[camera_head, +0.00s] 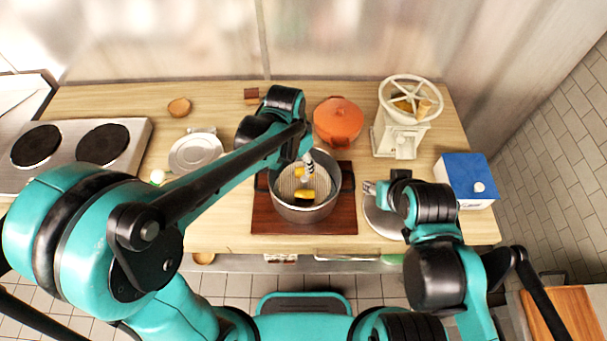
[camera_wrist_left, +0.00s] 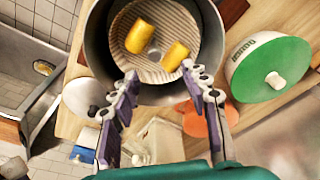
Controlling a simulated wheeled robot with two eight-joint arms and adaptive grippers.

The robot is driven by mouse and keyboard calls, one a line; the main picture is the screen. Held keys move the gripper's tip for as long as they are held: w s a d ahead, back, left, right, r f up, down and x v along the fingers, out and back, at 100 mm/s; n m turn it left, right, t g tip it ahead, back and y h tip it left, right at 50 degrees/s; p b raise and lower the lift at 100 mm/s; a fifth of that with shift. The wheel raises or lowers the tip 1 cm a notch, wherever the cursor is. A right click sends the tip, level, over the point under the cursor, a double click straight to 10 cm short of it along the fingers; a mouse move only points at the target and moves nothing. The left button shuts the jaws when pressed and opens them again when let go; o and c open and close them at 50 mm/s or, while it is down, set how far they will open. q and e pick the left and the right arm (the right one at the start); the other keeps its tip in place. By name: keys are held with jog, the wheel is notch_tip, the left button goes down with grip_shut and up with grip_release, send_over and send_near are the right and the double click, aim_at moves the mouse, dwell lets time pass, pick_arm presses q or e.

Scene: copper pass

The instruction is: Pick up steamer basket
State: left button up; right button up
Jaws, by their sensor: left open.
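The steamer basket (camera_head: 287,184) is a pale ridged insert inside a grey metal pot (camera_head: 305,214) on a dark red-brown board (camera_head: 263,218). Two yellow pieces lie in the basket. In the left wrist view, the basket (camera_wrist_left: 184,22) shows its ridged floor inside the pot (camera_wrist_left: 97,45). My left gripper (camera_head: 308,163) reaches over the pot from behind. In its wrist view, the left gripper (camera_wrist_left: 160,74) is open and empty, with its fingers at the pot's rim; contact is unclear. My right gripper (camera_head: 370,188) is by a round metal lid (camera_head: 378,221) right of the board; its grasp is unclear.
An orange pot (camera_head: 338,122) stands behind the board. A white grinder (camera_head: 396,140) and a blue-topped box (camera_head: 466,180) stand at the right. A metal plate (camera_head: 196,153) and a two-plate hob (camera_head: 72,146) are at the left. A green-and-white round object (camera_wrist_left: 270,70) shows in the wrist view.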

aim_at(305, 178)
pick_arm(q)
jog(key=shift+d+f, duration=0.2)
jog(key=shift+f, duration=0.2)
jog(key=f, duration=0.2)
jog(key=f+b, duration=0.1)
jog(key=f, duration=0.1)
jog(key=d+f, duration=0.1)
jog(key=f, duration=0.2)
jog(key=shift+b, duration=0.35)
jog(key=shift+a, duration=0.1)
grip_shut()
